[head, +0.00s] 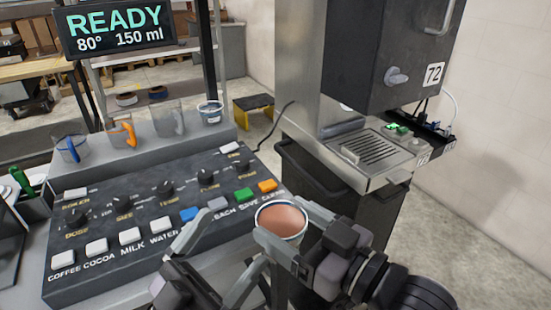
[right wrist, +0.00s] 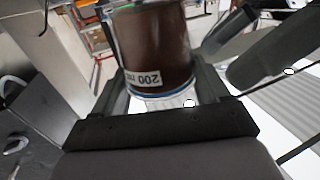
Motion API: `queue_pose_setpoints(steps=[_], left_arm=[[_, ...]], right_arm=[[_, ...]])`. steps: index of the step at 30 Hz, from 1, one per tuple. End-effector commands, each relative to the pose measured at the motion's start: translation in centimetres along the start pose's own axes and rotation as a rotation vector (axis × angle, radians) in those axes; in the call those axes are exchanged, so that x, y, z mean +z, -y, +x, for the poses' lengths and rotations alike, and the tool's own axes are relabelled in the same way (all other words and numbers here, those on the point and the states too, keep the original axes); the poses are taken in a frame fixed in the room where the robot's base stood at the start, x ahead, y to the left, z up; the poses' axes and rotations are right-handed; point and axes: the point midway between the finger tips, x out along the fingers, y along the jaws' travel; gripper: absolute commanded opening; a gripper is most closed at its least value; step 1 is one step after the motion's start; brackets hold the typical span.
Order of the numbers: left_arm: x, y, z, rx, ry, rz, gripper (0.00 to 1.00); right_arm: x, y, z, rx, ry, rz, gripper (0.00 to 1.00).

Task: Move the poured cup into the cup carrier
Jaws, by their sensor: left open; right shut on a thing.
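The poured cup (head: 282,218) is full of brown liquid and stands upright at the lower middle of the head view. My right gripper (head: 291,232) is shut on it, with a finger on either side. In the right wrist view, the cup (right wrist: 152,42) shows brown through its clear wall, with an upside-down "200 ml" label between the fingers. My left gripper (head: 220,258) is open and empty, just left of the cup and in front of the panel. I cannot make out a cup carrier in either view.
A button panel (head: 150,205) with knobs fills the left. Behind it, a ledge holds pitchers with blue (head: 72,148) and orange (head: 122,132) handles and a small cup (head: 210,112). A dispenser (head: 365,155) stands at right above a dark bin (head: 345,200).

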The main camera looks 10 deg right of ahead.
Motion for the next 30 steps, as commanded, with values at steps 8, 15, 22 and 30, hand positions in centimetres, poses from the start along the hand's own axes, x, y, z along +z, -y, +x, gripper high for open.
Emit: queue_pose_setpoints(steps=[8, 15, 22, 30], left_arm=[[-7.5, -0.6, 6.1, 0.203, -0.368, 0.306, 1.00], [-10.3, -4.0, 9.0, 0.472, -0.621, 0.555, 1.00], [-11.2, -7.4, 10.3, 0.776, -0.827, 0.780, 1.00], [-10.2, -9.6, 11.1, 1.191, -0.993, 1.028, 1.00]], right_arm=[[-0.1, 0.0, 0.0, 0.000, -0.003, 0.000, 0.36], [-0.1, 0.0, 0.0, 0.000, -0.003, 0.000, 0.36], [-0.1, 0.0, 0.0, 0.000, -0.003, 0.000, 0.36], [-0.1, 0.0, 0.0, 0.000, -0.003, -0.001, 0.36]])
